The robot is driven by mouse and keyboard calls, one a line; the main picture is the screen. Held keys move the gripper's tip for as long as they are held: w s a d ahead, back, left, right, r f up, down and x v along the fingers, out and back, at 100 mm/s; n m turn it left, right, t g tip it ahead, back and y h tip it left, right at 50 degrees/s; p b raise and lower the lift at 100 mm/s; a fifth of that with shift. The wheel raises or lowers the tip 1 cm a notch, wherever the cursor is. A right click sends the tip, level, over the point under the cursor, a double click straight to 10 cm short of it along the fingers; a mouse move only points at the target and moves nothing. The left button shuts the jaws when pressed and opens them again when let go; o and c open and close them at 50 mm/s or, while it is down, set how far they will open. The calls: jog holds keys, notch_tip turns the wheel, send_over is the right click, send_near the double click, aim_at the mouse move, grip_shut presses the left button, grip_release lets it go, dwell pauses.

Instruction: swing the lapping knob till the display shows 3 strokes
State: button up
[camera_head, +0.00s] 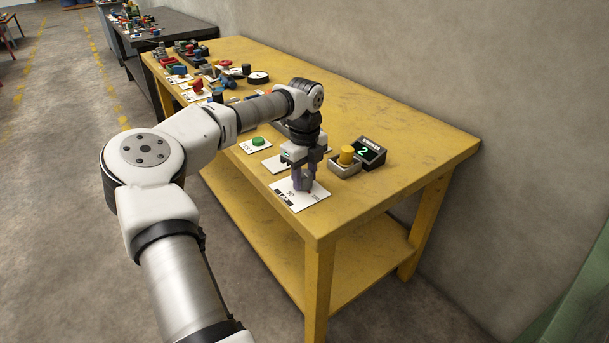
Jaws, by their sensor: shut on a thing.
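The display (370,153) is a small black box near the right end of the yellow table. It shows a green 2. My gripper (303,186) points down over a white marked card (313,198) at the table's near edge. It is shut on a small knob standing on that card. The fingers hide most of the knob, so its shape and the way it points cannot be told.
A green button (258,141) on a white card is left of my gripper. Several small coloured parts crowd the far end of the yellow table (420,150). The table's right end is bare. A wall (450,60) runs behind it.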

aim_at(305, 173)
jog(key=o, duration=1)
notch_tip(305, 173, up, 14)
jog(key=shift+b, duration=0.35)
dwell(0.7)
